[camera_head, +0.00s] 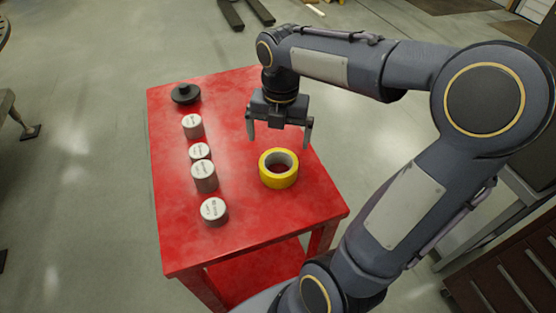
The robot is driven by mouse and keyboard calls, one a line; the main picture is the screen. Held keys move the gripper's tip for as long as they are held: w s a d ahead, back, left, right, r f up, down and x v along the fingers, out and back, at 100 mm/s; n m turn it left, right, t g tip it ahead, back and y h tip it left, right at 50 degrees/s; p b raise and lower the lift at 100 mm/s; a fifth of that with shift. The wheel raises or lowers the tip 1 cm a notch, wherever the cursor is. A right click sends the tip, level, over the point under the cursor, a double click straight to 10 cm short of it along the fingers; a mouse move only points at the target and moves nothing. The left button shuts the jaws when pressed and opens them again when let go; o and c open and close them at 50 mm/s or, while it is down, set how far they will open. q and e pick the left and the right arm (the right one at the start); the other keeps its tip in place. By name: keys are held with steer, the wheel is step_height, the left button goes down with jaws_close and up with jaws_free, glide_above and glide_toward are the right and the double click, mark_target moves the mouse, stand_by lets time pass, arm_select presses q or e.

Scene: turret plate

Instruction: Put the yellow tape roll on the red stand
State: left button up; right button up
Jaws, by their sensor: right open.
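The yellow tape roll (278,178) lies flat on the red stand's top (262,227), right of the middle. Its hole faces up. My right gripper (279,138) is open and empty, with its fingers pointing down. In the picture it is just above the roll, and the fingers look apart from it. How high it is over the stand is hard to tell. My left gripper is not in view.
Several white-topped cylinders (205,178) stand in a row on the stand's left half. A black knobbed disc (186,94) sits at its far left corner. A dark drawer cabinet (500,270) is at the lower right.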

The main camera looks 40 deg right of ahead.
steer(key=s+a+f+m+t+y, duration=0.1)
steer(key=s+a+m, duration=0.4)
steer(key=m, duration=0.9)
steer(key=s+a+f+m+t+y, duration=0.1)
steer(key=s+a+m+t, duration=0.3)
steer(key=s+m, duration=0.4)
steer(key=a+m+y, duration=0.1)
steer(key=m, duration=0.5)
steer(key=shift+a+y, duration=0.15)
steer(key=shift+y, duration=0.15)
